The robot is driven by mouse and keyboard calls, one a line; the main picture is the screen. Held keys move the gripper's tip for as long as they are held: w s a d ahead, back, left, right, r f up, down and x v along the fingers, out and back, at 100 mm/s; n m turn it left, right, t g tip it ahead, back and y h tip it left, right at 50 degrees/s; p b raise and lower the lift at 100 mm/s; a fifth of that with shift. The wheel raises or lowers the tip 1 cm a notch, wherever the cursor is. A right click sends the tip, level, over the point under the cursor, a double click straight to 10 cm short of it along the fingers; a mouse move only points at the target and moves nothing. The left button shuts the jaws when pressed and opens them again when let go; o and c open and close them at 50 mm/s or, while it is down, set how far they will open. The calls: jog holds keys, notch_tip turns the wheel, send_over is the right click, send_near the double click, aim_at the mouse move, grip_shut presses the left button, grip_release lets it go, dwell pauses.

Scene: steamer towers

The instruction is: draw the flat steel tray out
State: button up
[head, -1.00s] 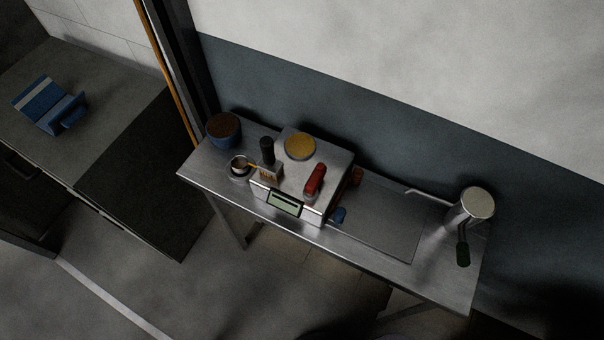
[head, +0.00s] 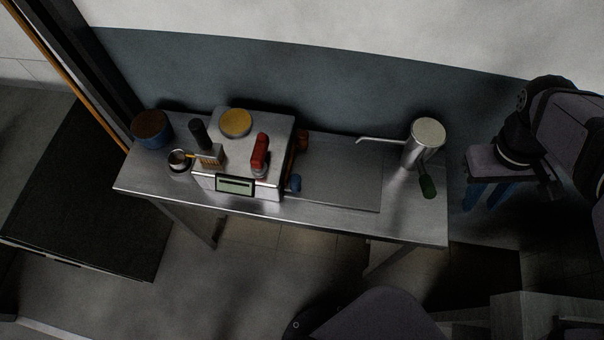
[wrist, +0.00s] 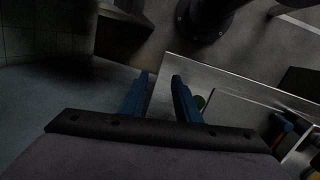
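The flat steel tray (head: 342,178) lies on the narrow steel table (head: 405,222), between a steel box with a display (head: 236,185) and a steel pitcher (head: 422,145). Its left edge meets the box; whether it runs underneath I cannot tell. Part of the tray also shows in the wrist view (wrist: 240,112). My gripper (head: 487,196) is beyond the table's right end, apart from the tray. Its two blue fingers stand apart with nothing between them, as the wrist view (wrist: 160,84) also shows.
A blue pot (head: 152,129) and small cup (head: 179,161) stand left. A wall runs behind the table.

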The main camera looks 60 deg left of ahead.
jog(key=a+n, duration=0.1)
jog(key=a, duration=0.2)
jog(key=a+n+b, duration=0.1)
jog(key=a, duration=0.3)
jog(key=s+a+n+t+b, duration=0.1)
jog(key=a+n, duration=0.1)
jog(key=a, duration=0.1)
jog(key=shift+a+f, duration=0.15)
jog(key=shift+f, duration=0.25)
jog(key=s+a+f+n+b, duration=0.1)
jog(key=s+a+n+b, duration=0.15)
jog(key=s+a, duration=0.5)
jog(key=g+y, duration=0.1)
jog(key=y, duration=0.1)
send_over(296, 179)
notch_tip(296, 179, down, 3)
jog(key=shift+s+f+n, duration=0.1)
jog(key=shift+f+n, duration=0.1)
jog(key=shift+n, duration=0.25)
jog(key=shift+f+p, duration=0.85)
jog(key=shift+f, duration=2.8)
jog(key=shift+c, duration=0.6)
grip_shut()
